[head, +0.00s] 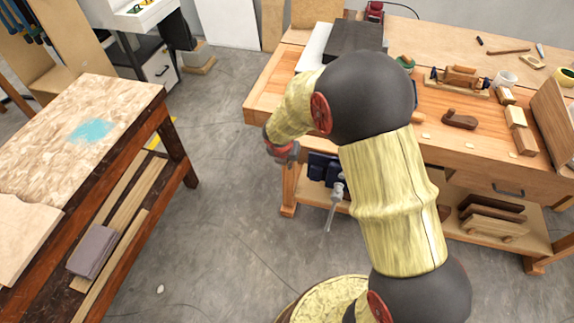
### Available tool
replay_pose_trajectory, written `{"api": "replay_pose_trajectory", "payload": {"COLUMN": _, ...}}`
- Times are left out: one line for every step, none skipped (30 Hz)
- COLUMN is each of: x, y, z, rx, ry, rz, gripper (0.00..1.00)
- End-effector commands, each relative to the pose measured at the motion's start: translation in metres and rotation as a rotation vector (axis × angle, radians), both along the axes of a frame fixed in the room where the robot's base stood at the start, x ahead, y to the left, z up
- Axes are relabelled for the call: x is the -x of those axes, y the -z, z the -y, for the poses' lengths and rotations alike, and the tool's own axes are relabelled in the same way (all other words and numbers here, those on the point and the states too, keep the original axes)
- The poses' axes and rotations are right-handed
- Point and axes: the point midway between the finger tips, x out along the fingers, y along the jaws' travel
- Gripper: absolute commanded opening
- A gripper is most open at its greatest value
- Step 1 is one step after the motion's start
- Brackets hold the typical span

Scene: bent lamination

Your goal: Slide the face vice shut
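The face vice (325,168) is a dark blue metal vice mounted at the front of the wooden workbench, near its left end. A grey screw and handle (334,204) stick out from it toward me and down. My arm hides much of the vice and the bench edge beside it, so I cannot tell how far its jaw stands open. My gripper (284,153) is at the bench's front left, to the left of the vice and apart from it in the picture. It is small and partly hidden by my wrist, and its fingers are not clear.
The workbench (265,95) carries a dark block (355,38), a hand plane (460,120), wooden blocks and small tools. A lower shelf (500,236) holds boards. A second table (125,98) with a blue paint patch stands at left. Grey floor (215,220) between them is open.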

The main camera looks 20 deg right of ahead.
Motion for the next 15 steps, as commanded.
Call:
{"api": "replay_pose_trajectory", "payload": {"x": 0.0, "y": 0.0, "z": 0.0, "rx": 0.0, "ry": 0.0, "rz": 0.0, "gripper": 0.0}}
{"api": "replay_pose_trajectory", "payload": {"x": 0.0, "y": 0.0, "z": 0.0, "rx": 0.0, "ry": 0.0, "rz": 0.0, "gripper": 0.0}}
{"api": "replay_pose_trajectory", "payload": {"x": 0.0, "y": 0.0, "z": 0.0, "rx": 0.0, "ry": 0.0, "rz": 0.0, "gripper": 0.0}}
{"api": "replay_pose_trajectory", "payload": {"x": 0.0, "y": 0.0, "z": 0.0, "rx": 0.0, "ry": 0.0, "rz": 0.0, "gripper": 0.0}}
{"api": "replay_pose_trajectory", "payload": {"x": 0.0, "y": 0.0, "z": 0.0, "rx": 0.0, "ry": 0.0, "rz": 0.0, "gripper": 0.0}}
{"api": "replay_pose_trajectory", "payload": {"x": 0.0, "y": 0.0, "z": 0.0, "rx": 0.0, "ry": 0.0, "rz": 0.0, "gripper": 0.0}}
{"api": "replay_pose_trajectory", "payload": {"x": 0.0, "y": 0.0, "z": 0.0, "rx": 0.0, "ry": 0.0, "rz": 0.0, "gripper": 0.0}}
{"api": "replay_pose_trajectory", "payload": {"x": -0.001, "y": -0.001, "z": 0.001, "rx": 0.0, "ry": 0.001, "rz": 0.0, "gripper": 0.0}}
{"api": "replay_pose_trajectory", "payload": {"x": -0.003, "y": -0.001, "z": 0.002, "rx": 0.0, "ry": 0.001, "rz": -0.001, "gripper": 0.0}}
{"api": "replay_pose_trajectory", "payload": {"x": -0.005, "y": -0.002, "z": 0.003, "rx": 0.0, "ry": 0.001, "rz": -0.001, "gripper": 0.0}}
{"api": "replay_pose_trajectory", "payload": {"x": -0.007, "y": -0.003, "z": 0.005, "rx": 0.0, "ry": 0.001, "rz": -0.001, "gripper": 0.0}}
{"api": "replay_pose_trajectory", "payload": {"x": -0.011, "y": -0.004, "z": 0.008, "rx": 0.0, "ry": 0.002, "rz": -0.001, "gripper": 0.0}}
{"api": "replay_pose_trajectory", "payload": {"x": -0.015, "y": -0.004, "z": 0.01, "rx": 0.0, "ry": 0.003, "rz": -0.001, "gripper": 0.0}}
{"api": "replay_pose_trajectory", "payload": {"x": -0.019, "y": -0.005, "z": 0.013, "rx": 0.0, "ry": 0.002, "rz": -0.001, "gripper": 0.0}}
{"api": "replay_pose_trajectory", "payload": {"x": -0.024, "y": -0.005, "z": 0.016, "rx": -0.001, "ry": 0.003, "rz": -0.001, "gripper": 0.0}}
